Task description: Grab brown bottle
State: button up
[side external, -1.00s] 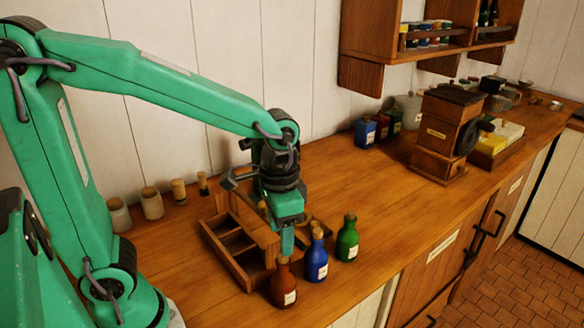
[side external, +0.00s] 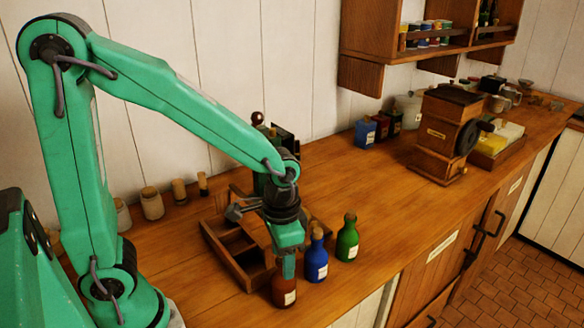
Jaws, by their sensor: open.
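The brown bottle (side external: 285,293) stands upright near the front edge of the counter, with a pale label on its front. My gripper (side external: 287,266) points down at it, with its fingers at the bottle's neck and upper part. The fingers hide the bottle's top, and the jaws are open. I cannot tell whether a finger touches the glass. A blue bottle (side external: 317,260) with a cork stands just to the right. A green bottle (side external: 348,240) stands further right.
A wooden compartment crate (side external: 222,252) sits behind and left of the bottles. Corked jars (side external: 152,204) line the wall at left. A wooden grinder (side external: 440,140) stands at the right. The counter (side external: 365,190) between crate and grinder is clear.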

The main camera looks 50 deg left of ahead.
jog(key=shift+f, duration=0.2)
dwell(0.4)
grip_shut()
